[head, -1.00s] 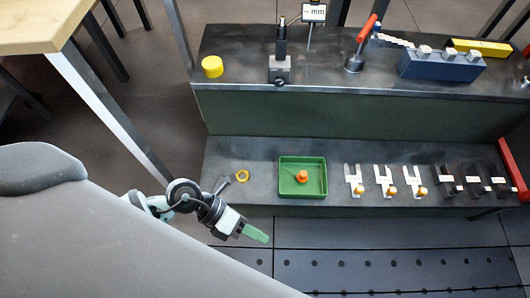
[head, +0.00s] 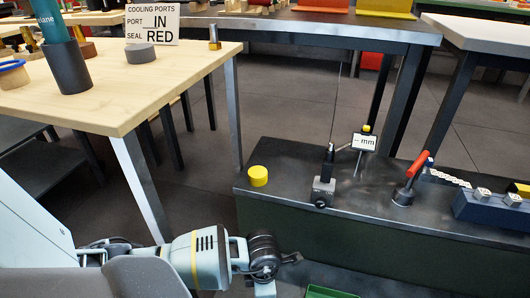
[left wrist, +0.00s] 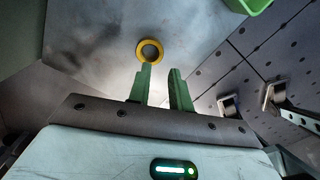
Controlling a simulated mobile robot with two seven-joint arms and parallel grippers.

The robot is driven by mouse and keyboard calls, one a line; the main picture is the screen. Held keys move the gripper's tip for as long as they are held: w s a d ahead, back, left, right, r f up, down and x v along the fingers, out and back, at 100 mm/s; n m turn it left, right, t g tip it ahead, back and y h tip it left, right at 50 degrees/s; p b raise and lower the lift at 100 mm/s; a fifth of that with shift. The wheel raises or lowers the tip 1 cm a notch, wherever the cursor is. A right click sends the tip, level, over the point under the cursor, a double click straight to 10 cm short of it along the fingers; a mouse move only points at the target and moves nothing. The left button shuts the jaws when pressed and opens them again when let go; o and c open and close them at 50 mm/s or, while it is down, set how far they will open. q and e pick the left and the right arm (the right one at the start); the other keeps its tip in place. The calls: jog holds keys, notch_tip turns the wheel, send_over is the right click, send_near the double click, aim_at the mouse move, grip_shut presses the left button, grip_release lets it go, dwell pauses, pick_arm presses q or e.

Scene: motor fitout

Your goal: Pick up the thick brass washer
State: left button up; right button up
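The brass washer (left wrist: 141,58), a thick gold ring, shows in the left wrist view on the grey metal surface, just ahead of my left gripper (left wrist: 160,69). The gripper's two green fingers stand apart with an empty gap. In the picture, one fingertip meets the ring's lower edge; I cannot tell whether they touch. In the head view the washer is out of sight, and only part of my left arm shows at the bottom. My right gripper is in neither view.
A green tray (left wrist: 248,5) is at the top right of the left wrist view; its rim also shows in the head view (head: 328,292). The dark bench (head: 285,160) carries a yellow cylinder (head: 258,176), a gauge stand (head: 323,190) and a red-handled tool (head: 410,175). A wooden table (head: 150,85) stands left.

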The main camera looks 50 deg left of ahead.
pick_arm(q)
jog(key=shift+w+f+b, duration=0.1)
jog(key=shift+f+b, duration=1.5)
jog(key=shift+f, duration=1.35)
jog(key=shift+r, duration=0.1)
grip_shut()
